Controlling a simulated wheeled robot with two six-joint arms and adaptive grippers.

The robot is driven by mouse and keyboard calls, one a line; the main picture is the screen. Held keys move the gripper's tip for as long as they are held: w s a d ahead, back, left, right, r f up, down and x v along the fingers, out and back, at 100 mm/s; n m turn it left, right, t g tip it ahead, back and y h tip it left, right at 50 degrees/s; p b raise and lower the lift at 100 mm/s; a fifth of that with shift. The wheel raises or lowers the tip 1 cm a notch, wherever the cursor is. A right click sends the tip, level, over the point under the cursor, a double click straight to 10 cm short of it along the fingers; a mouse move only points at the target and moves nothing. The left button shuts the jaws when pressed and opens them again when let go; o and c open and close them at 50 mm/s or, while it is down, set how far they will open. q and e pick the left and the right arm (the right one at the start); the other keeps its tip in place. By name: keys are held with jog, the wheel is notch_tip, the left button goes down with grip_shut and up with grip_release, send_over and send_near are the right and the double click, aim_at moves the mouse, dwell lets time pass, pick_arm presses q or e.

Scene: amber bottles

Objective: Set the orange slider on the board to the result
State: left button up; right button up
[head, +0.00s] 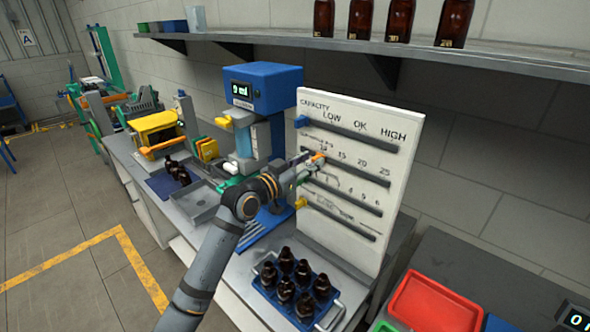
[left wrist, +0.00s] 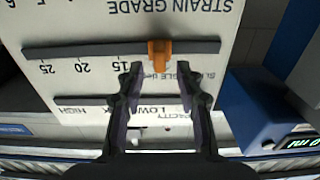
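The white board (head: 400,118) stands upright on the bench with several slider rails. The left wrist view is upside down and shows the orange slider (left wrist: 159,54) beyond the 15 label, apart from the 20 and 25 labels. My left gripper (head: 308,166) is in front of the board at that rail. In the left wrist view its open fingers (left wrist: 158,68) point at the slider, one on each side; contact is unclear. My right gripper is out of view.
A blue machine (head: 270,80) with a display that seems to read 9 ml stands left of the board. A blue slider (head: 302,121) and a yellow slider (head: 300,203) sit on other rails. A crate of amber bottles (head: 335,310) and a red tray (head: 435,305) are in front.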

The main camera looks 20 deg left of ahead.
pick_arm(q)
jog(key=v, duration=0.9)
jog(key=shift+a, duration=0.2)
jog(key=shift+w, duration=0.1)
